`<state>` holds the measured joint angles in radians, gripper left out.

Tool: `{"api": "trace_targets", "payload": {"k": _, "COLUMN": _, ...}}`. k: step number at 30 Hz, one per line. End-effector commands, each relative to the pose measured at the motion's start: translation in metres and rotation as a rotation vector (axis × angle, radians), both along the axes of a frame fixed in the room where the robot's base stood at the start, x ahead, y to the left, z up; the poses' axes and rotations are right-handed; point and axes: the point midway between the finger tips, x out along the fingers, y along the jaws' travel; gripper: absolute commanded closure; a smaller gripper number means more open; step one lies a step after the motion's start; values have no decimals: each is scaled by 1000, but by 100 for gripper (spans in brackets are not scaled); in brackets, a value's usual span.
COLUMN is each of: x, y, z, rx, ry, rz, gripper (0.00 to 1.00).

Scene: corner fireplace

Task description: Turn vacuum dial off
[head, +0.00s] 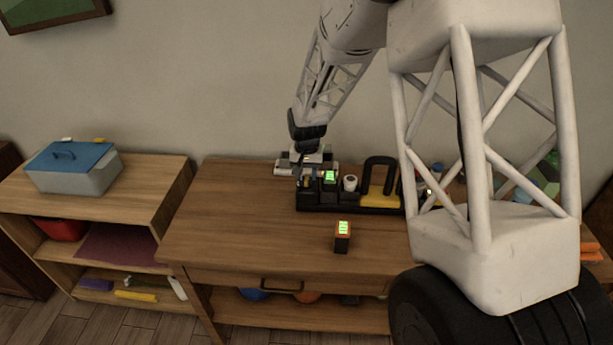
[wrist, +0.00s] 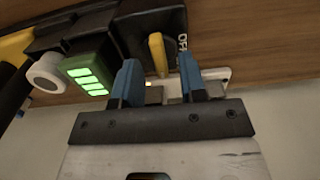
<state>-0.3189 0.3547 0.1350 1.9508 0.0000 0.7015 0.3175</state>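The vacuum (head: 310,205) is a long black device on the wooden table, with a yellow part and a black loop handle (head: 380,165). Its yellow dial (wrist: 158,52) shows in the wrist view as an upright bar on a black housing, with white OFF lettering (wrist: 182,45) just right of it. My gripper (wrist: 158,66) has two blue fingers, spread apart, one on each side of the dial's lower end. I cannot tell whether either finger touches it. In the head view my gripper (head: 306,172) is over the vacuum's left end, and the dial is mostly hidden.
A green-lit battery (wrist: 86,75) and a white round knob (wrist: 45,76) sit beside the dial housing. Another green-lit battery (head: 343,238) stands alone at the table front. A shelf (head: 150,180) with a blue-lidded box (head: 75,172) is at left. The table's left part is clear.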

Motion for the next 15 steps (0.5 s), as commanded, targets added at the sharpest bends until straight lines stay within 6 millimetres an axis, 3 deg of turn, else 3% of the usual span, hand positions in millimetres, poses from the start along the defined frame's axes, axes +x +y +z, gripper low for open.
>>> {"api": "trace_targets", "payload": {"k": 6, "x": 0, "y": 0, "z": -12, "rx": 0, "ry": -1, "rz": 0, "gripper": 62}}
{"api": "trace_targets", "payload": {"k": 15, "x": 0, "y": 0, "z": -14, "rx": 0, "ry": -1, "rz": 0, "gripper": 62}}
